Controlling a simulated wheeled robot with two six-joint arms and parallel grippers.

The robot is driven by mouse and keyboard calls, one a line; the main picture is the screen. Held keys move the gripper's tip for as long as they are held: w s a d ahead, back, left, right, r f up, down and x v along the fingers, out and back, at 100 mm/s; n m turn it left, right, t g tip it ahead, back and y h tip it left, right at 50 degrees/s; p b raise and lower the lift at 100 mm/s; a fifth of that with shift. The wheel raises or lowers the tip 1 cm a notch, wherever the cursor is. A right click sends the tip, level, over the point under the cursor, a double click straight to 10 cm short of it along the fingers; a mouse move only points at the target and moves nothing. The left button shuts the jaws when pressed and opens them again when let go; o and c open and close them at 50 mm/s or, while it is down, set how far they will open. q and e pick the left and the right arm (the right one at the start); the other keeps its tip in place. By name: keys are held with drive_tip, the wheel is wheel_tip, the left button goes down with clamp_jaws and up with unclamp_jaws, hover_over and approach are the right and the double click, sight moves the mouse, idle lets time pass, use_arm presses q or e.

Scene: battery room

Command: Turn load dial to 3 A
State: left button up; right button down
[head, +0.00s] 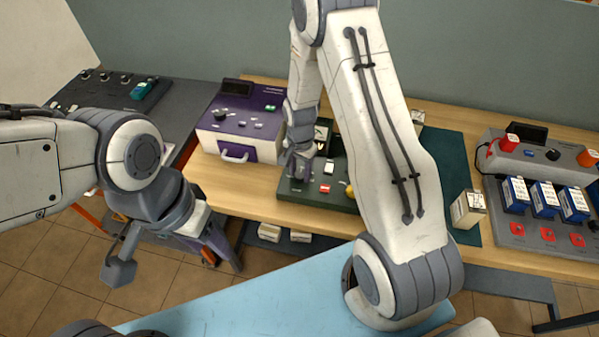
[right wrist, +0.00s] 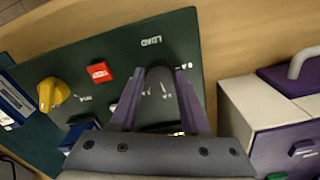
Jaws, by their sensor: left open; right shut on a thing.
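The load dial (right wrist: 160,80) is a dark round knob on a dark green test panel (right wrist: 128,50), with the word LOAD printed beside it and small scale marks around it. In the right wrist view my right gripper (right wrist: 157,85) has its two fingers on either side of the dial, shut on it. The fingers and palm hide part of the scale, and I cannot tell which value the dial points to. In the head view my right gripper (head: 300,168) is over the panel's left part (head: 300,194) and hides the dial. My left gripper (head: 120,264) is open and empty, away from the panel.
The panel also carries a red switch (right wrist: 99,72) and a yellow knob (right wrist: 50,94). A white and purple instrument (head: 240,125) stands close to its left. A small box (head: 468,209) and a grey charger (head: 530,158) with blue batteries (head: 544,197) are to the right.

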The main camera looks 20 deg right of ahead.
drive_tip(key=m, duration=0.2)
drive_tip(key=m+b, duration=0.1)
drive_tip(key=m, duration=0.1)
drive_tip(key=shift+w+m, duration=0.2)
drive_tip(key=shift+m, duration=0.1)
drive_tip(key=shift+r+m, duration=0.1)
drive_tip(key=shift+m, duration=2.2)
drive_tip(key=shift+c, duration=1.8)
unclamp_jaws()
drive_tip(key=shift+s+b, duration=0.1)
drive_tip(key=shift+b, duration=0.2)
